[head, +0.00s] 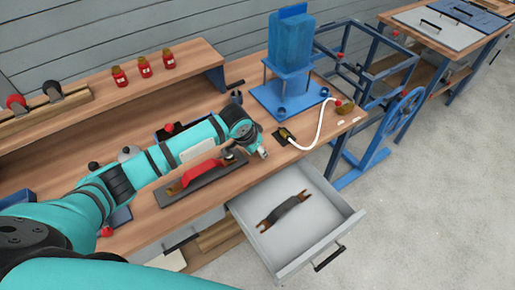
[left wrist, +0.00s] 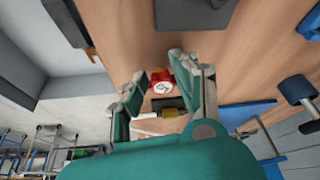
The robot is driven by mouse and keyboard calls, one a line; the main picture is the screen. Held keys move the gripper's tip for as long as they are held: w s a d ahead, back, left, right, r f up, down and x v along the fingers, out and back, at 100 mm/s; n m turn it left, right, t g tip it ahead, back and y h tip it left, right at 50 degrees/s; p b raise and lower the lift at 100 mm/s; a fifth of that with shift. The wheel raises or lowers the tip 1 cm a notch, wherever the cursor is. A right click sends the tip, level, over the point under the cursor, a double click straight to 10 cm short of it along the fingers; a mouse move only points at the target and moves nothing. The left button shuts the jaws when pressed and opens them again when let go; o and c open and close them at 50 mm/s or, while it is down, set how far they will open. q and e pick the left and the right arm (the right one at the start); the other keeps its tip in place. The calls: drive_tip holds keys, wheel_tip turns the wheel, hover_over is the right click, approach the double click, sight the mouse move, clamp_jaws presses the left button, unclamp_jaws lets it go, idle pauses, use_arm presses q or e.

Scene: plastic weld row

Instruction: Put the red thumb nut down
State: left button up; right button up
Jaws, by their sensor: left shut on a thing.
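My left gripper (head: 262,152) is above the bench, near the open drawer's back right corner. In the left wrist view, the fingers of my left gripper (left wrist: 162,76) are around the red thumb nut (left wrist: 161,82), a small red piece with a pale round face. The gripper is shut on it. The nut cannot be made out in the head view. Whether it touches the bench is unclear. My right gripper is not in view.
An open grey drawer (head: 330,217) holds a dark strap-like part (head: 285,212). A red-handled tool (head: 196,176) lies on a dark plate left of the gripper.

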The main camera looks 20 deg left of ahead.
use_arm(q)
drive_tip(key=shift+f, duration=0.35)
drive_tip(key=shift+f, duration=0.25)
drive_tip(key=o, duration=1.1)
drive_tip(key=shift+c, duration=0.2)
drive_tip(key=shift+r, duration=0.4)
drive_tip(key=v, duration=1.2)
drive_tip(key=shift+r, duration=0.2)
